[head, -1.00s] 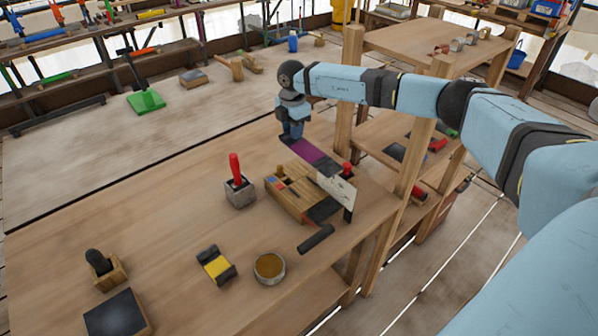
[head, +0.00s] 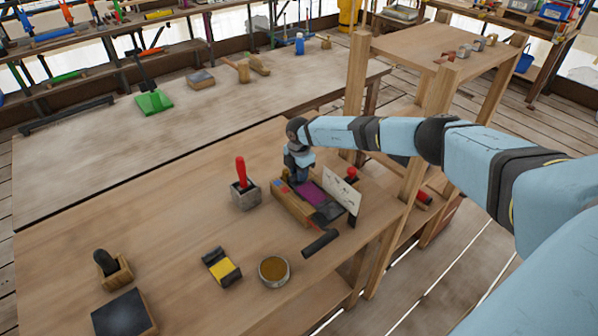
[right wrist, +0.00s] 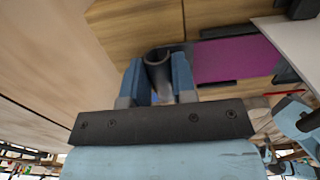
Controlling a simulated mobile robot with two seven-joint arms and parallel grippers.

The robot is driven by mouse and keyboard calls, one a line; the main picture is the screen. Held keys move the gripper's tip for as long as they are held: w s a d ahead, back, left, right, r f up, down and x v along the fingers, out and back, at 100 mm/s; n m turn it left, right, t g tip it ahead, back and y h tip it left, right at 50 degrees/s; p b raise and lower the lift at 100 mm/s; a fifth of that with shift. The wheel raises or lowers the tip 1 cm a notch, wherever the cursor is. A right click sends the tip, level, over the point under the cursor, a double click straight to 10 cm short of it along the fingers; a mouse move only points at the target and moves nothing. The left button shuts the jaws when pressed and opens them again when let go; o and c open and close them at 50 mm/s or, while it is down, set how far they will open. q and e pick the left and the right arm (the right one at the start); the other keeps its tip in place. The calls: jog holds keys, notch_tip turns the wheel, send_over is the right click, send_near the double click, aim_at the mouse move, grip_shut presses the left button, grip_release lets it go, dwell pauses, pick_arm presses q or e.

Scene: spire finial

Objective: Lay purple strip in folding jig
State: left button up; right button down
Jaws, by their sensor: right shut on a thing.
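The folding jig (head: 292,209) is a wooden block with dark metal parts and a red knob, on the near table's right side. The purple strip (head: 311,194) lies over the jig, beside an upright white plate. My right gripper (head: 298,179) is at the strip's far end. In the right wrist view my right gripper (right wrist: 158,80) is shut around a dark round post at the end of the purple strip (right wrist: 236,58). The strip appears flat over the wood; whether it touches the jig fully I cannot tell. My left gripper is not in view.
A grey block with a red handle (head: 245,188) stands left of the jig. A dark bar (head: 320,243), a round tin (head: 273,271) and a yellow-black block (head: 222,267) lie in front. A wooden frame post (head: 434,130) rises close on the right.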

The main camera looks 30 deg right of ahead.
jog(key=shift+f, duration=0.1)
jog(key=c, duration=0.9)
grip_release()
